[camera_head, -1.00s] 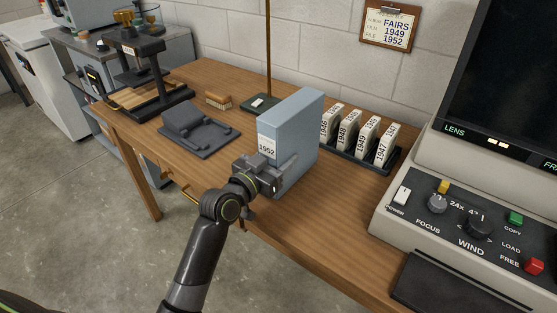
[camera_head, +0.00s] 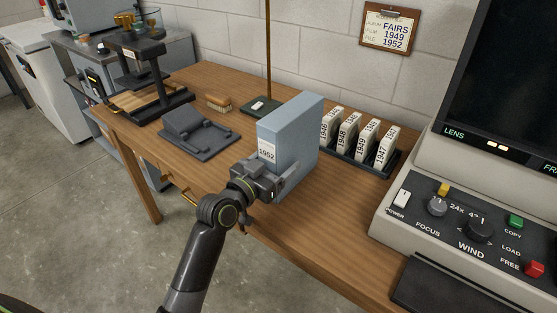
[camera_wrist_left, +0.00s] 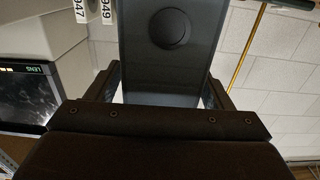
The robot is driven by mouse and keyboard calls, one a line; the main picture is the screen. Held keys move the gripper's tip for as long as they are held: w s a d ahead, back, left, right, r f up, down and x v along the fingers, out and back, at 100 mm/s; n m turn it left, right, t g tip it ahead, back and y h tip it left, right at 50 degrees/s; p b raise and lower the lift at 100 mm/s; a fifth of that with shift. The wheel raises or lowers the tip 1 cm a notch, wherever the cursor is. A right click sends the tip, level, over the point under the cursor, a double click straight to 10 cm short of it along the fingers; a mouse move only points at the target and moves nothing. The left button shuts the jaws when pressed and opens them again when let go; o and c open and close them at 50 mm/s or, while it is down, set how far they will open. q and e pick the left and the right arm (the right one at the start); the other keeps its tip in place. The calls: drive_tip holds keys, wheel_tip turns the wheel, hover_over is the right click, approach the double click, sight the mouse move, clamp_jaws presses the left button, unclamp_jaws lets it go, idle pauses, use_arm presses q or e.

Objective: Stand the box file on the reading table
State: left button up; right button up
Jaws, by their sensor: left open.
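The blue-grey box file (camera_head: 292,140), labelled 1952, stands upright on the wooden reading table (camera_head: 310,230), near its front edge. My left gripper (camera_head: 276,182) is open at the lower part of the box file, with its fingers on either side. In the left wrist view, the box file's dark face (camera_wrist_left: 165,65) with a round hole rises between the two fingers of my left gripper (camera_wrist_left: 160,92). Whether the fingers touch its sides is unclear. The gripper hides part of the box file's lower edge. My right gripper is out of view.
A rack of several white year-labelled boxes (camera_head: 357,138) stands close behind the box file. A film reader (camera_head: 470,210) is at right. A grey cradle (camera_head: 199,132), a brush (camera_head: 218,103) and a black stand (camera_head: 148,75) are at left. A rod on a base (camera_head: 260,107) stands behind.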

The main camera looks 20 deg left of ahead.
use_arm(q)
drive_tip(key=v, duration=1.1)
drive_tip(key=shift+s, duration=0.2)
